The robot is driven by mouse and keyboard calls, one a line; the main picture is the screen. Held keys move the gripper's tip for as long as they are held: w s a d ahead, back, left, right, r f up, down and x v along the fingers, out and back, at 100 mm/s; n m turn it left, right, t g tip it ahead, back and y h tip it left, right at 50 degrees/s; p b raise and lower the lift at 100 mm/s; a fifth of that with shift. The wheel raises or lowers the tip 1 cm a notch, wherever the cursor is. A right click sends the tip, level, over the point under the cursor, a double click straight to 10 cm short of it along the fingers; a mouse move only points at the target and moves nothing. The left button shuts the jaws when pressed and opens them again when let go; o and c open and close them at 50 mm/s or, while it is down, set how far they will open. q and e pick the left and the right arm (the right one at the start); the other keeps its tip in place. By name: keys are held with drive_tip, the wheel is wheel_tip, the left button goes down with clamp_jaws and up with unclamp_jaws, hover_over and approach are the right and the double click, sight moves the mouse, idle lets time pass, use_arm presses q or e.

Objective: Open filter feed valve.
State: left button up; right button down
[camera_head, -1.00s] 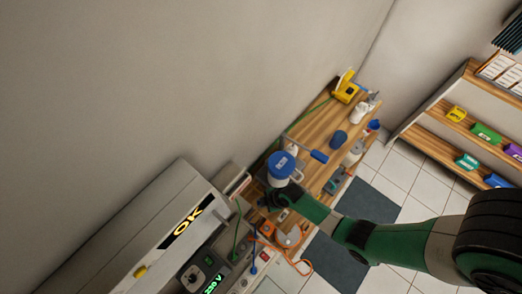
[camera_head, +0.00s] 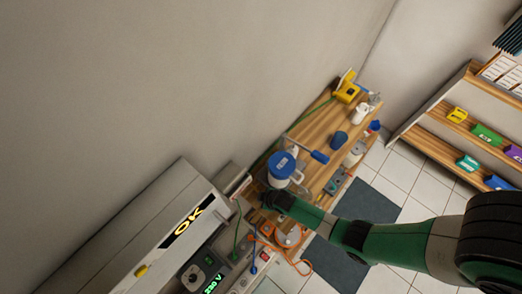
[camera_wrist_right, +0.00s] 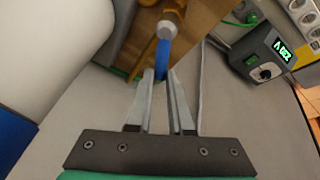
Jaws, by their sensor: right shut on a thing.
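A white filter canister with a blue cap (camera_head: 281,165) stands on the wooden bench. My right gripper (camera_wrist_right: 162,78) is shut on a blue valve handle (camera_wrist_right: 162,58) in the right wrist view. The handle joins a pale round valve fitting (camera_wrist_right: 169,30) at its far end. In the head view my green right wrist (camera_head: 278,201) is just below the canister and hides the held handle. The canister's pale side (camera_wrist_right: 60,50) fills the left of the wrist view. My left gripper is out of view.
A blue-handled part (camera_head: 319,156) lies right of the canister, with bottles and a yellow device (camera_head: 347,91) farther along. An orange cable (camera_head: 293,262) loops below my wrist.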

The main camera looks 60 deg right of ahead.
drive_tip(key=m, duration=0.1)
drive_tip(key=d+m+h, duration=0.1)
drive_tip(key=m, duration=0.1)
drive_tip(key=shift+w+d+b, duration=0.15)
drive_tip(key=shift+w+b, duration=0.1)
drive_tip(key=shift+b, duration=0.1)
drive_tip(key=shift+d+m+g+h, duration=0.4)
drive_tip(key=shift+m+h, duration=0.2)
drive_tip(key=shift+m, duration=0.4)
drive_tip(key=c, duration=0.8)
unclamp_jaws()
